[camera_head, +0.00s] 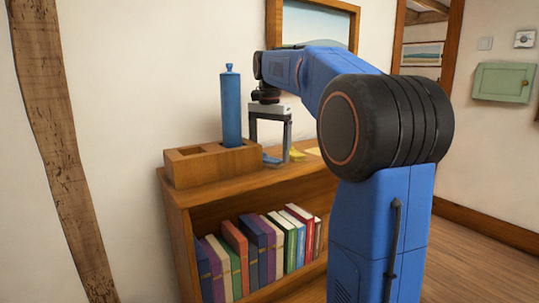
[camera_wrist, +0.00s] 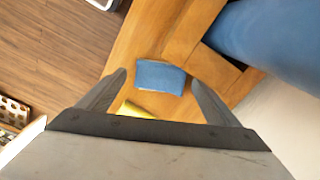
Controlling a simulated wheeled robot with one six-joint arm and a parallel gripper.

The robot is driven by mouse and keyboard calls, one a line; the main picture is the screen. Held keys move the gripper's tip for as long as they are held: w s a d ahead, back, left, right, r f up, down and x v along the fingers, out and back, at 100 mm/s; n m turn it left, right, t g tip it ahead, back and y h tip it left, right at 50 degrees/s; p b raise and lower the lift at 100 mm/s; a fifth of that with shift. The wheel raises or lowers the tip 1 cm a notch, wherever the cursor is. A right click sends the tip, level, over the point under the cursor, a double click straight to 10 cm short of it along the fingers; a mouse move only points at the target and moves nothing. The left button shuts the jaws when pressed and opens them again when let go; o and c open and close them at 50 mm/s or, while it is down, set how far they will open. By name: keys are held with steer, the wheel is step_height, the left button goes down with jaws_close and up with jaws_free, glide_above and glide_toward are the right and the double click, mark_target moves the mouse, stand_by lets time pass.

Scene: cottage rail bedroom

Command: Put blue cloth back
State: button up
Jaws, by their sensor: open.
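The blue cloth (camera_wrist: 160,76) is a small folded rectangle lying on the wooden shelf top. In the head view the blue cloth (camera_head: 271,158) lies beside the wooden box, partly behind my gripper. My gripper (camera_head: 271,157) points down over the shelf top and is open. In the wrist view my gripper (camera_wrist: 160,80) has its two fingers spread, with the blue cloth between and a little beyond the tips. I cannot tell whether the fingertips touch the shelf top.
A wooden box (camera_head: 190,168) with compartments holds a tall blue bottle (camera_head: 231,110) close to my gripper. A yellow cloth (camera_head: 296,155) lies to the right; it also shows in the wrist view (camera_wrist: 131,109). Books (camera_head: 262,250) fill the shelf (camera_head: 180,205) below.

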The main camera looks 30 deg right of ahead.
mark_target(270, 156)
step_height(270, 156, up, 11)
steer(key=shift+f, duration=0.15)
stand_by(0.7)
